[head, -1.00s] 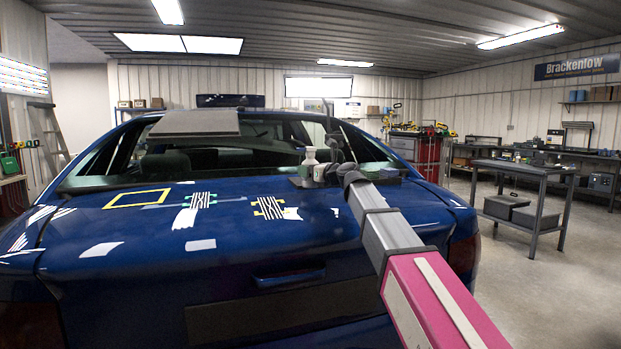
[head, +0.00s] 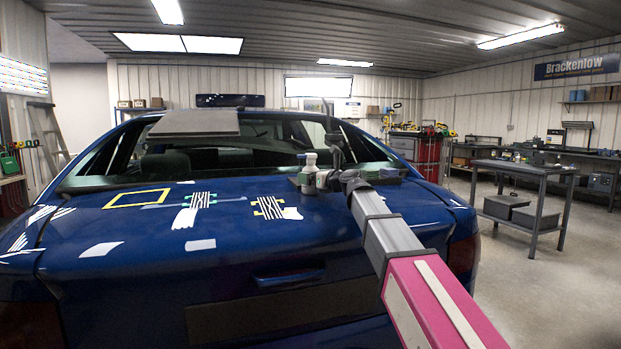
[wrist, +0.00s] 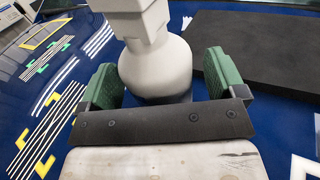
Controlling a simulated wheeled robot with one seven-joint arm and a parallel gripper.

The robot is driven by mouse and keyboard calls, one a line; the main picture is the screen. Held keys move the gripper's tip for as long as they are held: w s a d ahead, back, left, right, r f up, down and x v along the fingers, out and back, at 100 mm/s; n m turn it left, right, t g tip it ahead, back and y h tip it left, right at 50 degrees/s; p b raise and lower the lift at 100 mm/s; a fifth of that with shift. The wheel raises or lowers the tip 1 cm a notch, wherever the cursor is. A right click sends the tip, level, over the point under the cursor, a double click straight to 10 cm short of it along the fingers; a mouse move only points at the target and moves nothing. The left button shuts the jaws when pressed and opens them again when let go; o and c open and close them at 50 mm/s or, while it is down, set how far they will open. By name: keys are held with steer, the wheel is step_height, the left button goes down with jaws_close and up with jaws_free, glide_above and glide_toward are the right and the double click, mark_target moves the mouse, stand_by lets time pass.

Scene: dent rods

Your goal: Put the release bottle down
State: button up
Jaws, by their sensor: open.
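The release bottle (wrist: 157,68) is pale, with a rounded shoulder and a blocky top. In the wrist view it stands between the two green pads of my gripper (wrist: 159,78). The jaws are open, one pad on each side; a small gap seems to show at the right pad, less clearly at the left.
A black slab (wrist: 262,45) lies right of the bottle in the wrist view. Striped tab strips (head: 200,200) and a yellow frame outline (head: 137,198) are on the blue car lid (head: 330,240), left of the bottle.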

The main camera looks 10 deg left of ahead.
steer(key=v, duration=1.1)
steer(key=shift+w, duration=0.1)
